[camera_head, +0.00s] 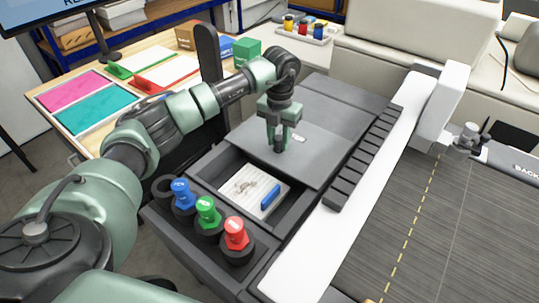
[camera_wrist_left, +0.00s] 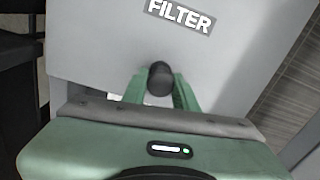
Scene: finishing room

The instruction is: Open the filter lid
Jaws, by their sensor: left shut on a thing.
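The filter lid (camera_head: 322,158) is a flat dark grey plate on the grey machine housing; in the left wrist view the lid (camera_wrist_left: 110,45) looks pale and carries a "FILTER" label. The lid is set back from an open compartment (camera_head: 222,168) in front of it. In that compartment lies a white filter (camera_head: 243,187) with a blue handle (camera_head: 264,196). My left gripper (camera_head: 280,142) points down and is shut on the lid's dark round knob (camera_wrist_left: 160,80). The knob sits between the two green fingers. My right gripper is not in view.
Blue (camera_head: 181,194), green (camera_head: 207,211) and red (camera_head: 235,233) capped knobs stand on the housing's front ledge. A black ribbed strip (camera_head: 365,155) and a white rail (camera_head: 340,215) run along the right. A work table with colored trays (camera_head: 92,130) is at the left.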

